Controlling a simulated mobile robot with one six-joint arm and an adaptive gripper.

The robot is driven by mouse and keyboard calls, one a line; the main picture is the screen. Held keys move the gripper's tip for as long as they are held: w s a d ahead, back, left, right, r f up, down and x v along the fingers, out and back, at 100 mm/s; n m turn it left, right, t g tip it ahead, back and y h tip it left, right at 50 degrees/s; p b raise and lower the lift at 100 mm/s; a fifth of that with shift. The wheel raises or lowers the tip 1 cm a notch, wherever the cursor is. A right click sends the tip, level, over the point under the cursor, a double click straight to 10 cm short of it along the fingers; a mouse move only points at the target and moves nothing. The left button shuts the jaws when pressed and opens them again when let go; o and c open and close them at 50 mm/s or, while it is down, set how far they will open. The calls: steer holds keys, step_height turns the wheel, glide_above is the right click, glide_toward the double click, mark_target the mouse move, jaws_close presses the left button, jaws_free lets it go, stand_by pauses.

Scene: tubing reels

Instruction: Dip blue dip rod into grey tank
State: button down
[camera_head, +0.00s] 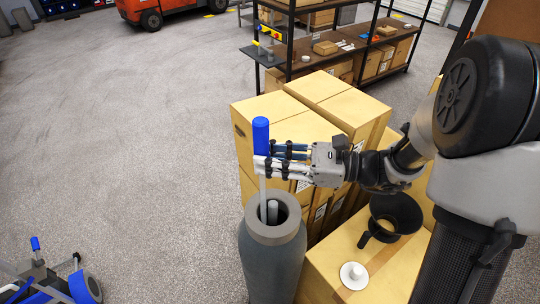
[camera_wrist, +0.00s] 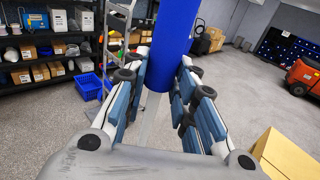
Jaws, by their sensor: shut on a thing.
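My gripper (camera_head: 268,164) is shut on the blue dip rod (camera_head: 261,135), which stands upright with its blue handle up. Its thin pale shaft (camera_head: 263,185) runs down to the mouth of the grey tank (camera_head: 272,262). The lower end seems to be inside the round opening, but its depth is hidden. A grey cylindrical shape (camera_head: 272,208) also shows in the opening. In the wrist view, the blue handle (camera_wrist: 176,35) stands between the padded fingers, with the pale shaft below it.
Cardboard boxes (camera_head: 345,105) stand close behind and right of the tank. A black funnel (camera_head: 394,216) and a white cap (camera_head: 354,274) rest on a nearer box. A blue-wheeled device (camera_head: 60,284) is at lower left.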

step_height(320, 180, down, 11)
steer(key=b, duration=0.7)
stand_by(1.7)
step_height(320, 180, up, 21)
steer(key=p, duration=1.4)
steer(key=shift+r+p, duration=0.15)
steer(key=shift+p, duration=0.15)
stand_by(1.4)
stand_by(0.5)
